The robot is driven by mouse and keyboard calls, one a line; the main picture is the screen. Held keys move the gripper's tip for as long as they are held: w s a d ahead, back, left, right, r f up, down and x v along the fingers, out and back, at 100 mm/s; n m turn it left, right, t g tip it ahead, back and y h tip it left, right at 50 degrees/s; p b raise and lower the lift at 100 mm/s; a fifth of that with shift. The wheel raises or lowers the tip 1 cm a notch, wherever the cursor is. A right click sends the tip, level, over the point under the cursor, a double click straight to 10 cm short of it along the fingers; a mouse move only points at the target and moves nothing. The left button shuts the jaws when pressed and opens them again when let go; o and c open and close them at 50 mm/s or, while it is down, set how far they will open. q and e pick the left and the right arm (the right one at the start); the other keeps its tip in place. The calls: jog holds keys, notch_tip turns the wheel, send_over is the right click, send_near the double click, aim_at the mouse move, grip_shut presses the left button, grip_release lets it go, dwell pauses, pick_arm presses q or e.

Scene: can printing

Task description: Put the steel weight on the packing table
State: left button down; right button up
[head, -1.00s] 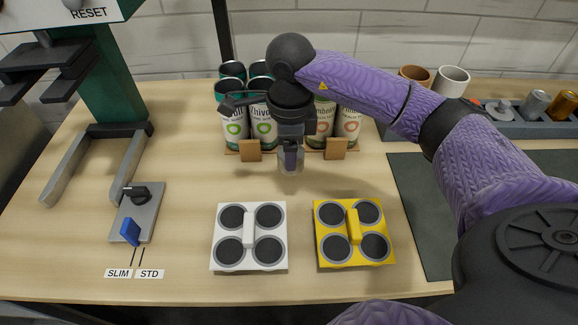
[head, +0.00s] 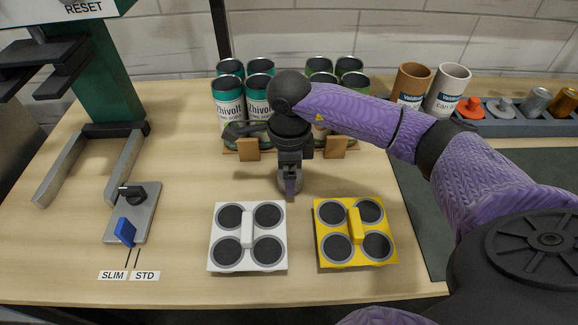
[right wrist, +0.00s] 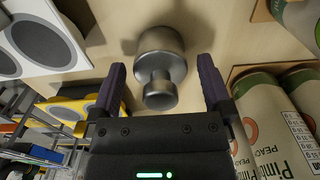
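The steel weight (right wrist: 160,65), a grey metal cylinder with a narrower knob, stands on the light wooden table top (head: 180,190) in front of the can rack. In the head view the weight (head: 284,183) is partly hidden behind my right gripper (head: 290,187). In the right wrist view my right gripper (right wrist: 161,90) is open. Its two purple fingers are on either side of the knob, with a clear gap on both sides. My left gripper is not in view. I cannot tell whether this top is the packing table.
A white four-pad plate (head: 248,264) and a yellow one (head: 356,262) lie in front of the weight. Printed cans (head: 229,100) stand behind it in a wooden rack. A press (head: 100,85) and a SLIM/STD switch (head: 140,215) are at left, two cups (head: 448,90) at back right.

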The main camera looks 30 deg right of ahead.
notch_tip(320, 180, up, 11)
jog(key=p, duration=0.3)
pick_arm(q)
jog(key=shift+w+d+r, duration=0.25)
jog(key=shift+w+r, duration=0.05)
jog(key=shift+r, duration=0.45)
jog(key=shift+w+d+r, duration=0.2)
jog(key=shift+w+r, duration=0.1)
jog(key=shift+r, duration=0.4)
pick_arm(e)
jog(key=shift+r, duration=0.6)
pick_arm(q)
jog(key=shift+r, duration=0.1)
pick_arm(e)
jog(key=shift+r, duration=0.1)
